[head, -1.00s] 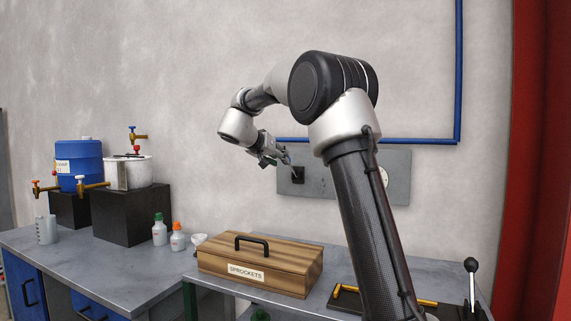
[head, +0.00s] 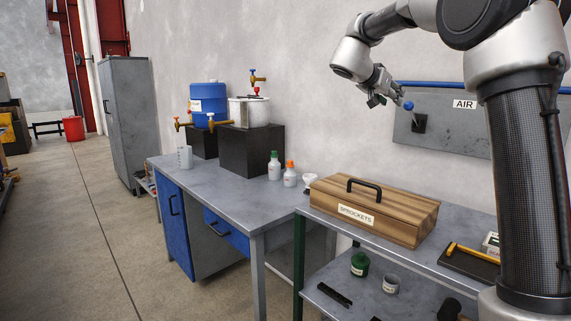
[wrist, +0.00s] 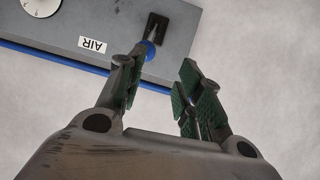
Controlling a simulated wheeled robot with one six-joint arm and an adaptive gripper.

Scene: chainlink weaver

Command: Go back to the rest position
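My gripper (head: 389,98) is in the upper right of the head view, raised in front of the wall above the wooden box. The wrist view shows its two green-padded fingers (wrist: 157,95) apart, with nothing between them. A lever with a blue knob (head: 408,106) sticks out of the grey AIR panel (head: 453,135), close to the gripper. In the wrist view the blue knob (wrist: 147,50) lies just beyond the left fingertip; I cannot tell whether they touch.
A wooden SPROCKETS box (head: 400,220) stands on the grey shelf bench (head: 445,255) below the arm. A workbench (head: 225,190) holds a blue drum (head: 208,102), a white pot (head: 249,112) and small bottles. A grey cabinet (head: 127,110) stands at the left. The floor (head: 110,240) there is clear.

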